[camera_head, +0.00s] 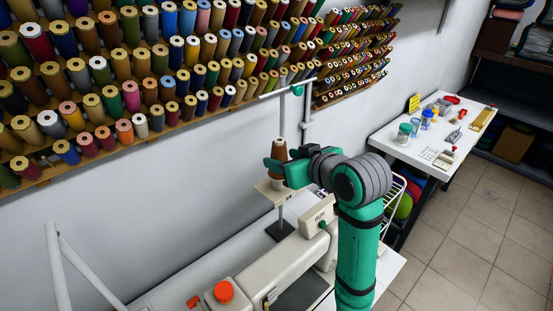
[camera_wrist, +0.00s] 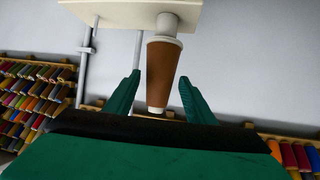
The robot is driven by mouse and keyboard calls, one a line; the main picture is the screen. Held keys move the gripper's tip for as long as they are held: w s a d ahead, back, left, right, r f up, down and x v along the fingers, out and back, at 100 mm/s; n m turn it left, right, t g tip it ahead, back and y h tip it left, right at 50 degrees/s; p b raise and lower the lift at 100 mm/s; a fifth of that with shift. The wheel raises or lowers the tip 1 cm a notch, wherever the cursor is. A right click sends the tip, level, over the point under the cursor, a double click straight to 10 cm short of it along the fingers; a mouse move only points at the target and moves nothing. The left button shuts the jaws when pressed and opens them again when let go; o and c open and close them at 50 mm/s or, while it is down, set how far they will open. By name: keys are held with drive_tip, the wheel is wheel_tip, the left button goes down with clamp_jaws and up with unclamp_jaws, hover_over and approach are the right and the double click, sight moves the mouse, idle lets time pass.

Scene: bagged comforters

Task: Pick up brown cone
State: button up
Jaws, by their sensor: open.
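The brown cone (camera_head: 279,151) stands upright on a small pale stand plate (camera_head: 271,190) above the sewing machine. My gripper (camera_head: 277,164) is at the cone in the head view, and its fingers partly hide the cone. In the wrist view the brown cone (camera_wrist: 162,72) lies between the two green fingers of my gripper (camera_wrist: 156,88), with a visible gap on each side. The fingers are open and do not appear to touch it. The stand plate (camera_wrist: 115,12) also shows at the top of the wrist view.
A beige sewing machine (camera_head: 285,262) with an orange knob (camera_head: 223,291) sits below my arm. Thread racks (camera_head: 150,75) cover the wall behind. A metal thread stand pole (camera_head: 306,105) rises close to the cone. A white table (camera_head: 415,150) with small items stands at right.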

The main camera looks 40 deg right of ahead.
drive_tip(key=shift+x, duration=1.2)
drive_tip(key=w+f, duration=0.2)
drive_tip(key=w, duration=0.1)
drive_tip(key=shift+d+f, duration=0.15)
drive_tip(key=shift+f, duration=0.15)
drive_tip(key=shift+w+d+f, duration=0.2)
drive_tip(key=shift+w+f, duration=0.05)
drive_tip(key=shift+w, duration=0.2)
drive_tip(key=shift+c, duration=0.6)
drive_tip(key=shift+a, duration=0.1)
drive_tip(key=c, duration=0.8)
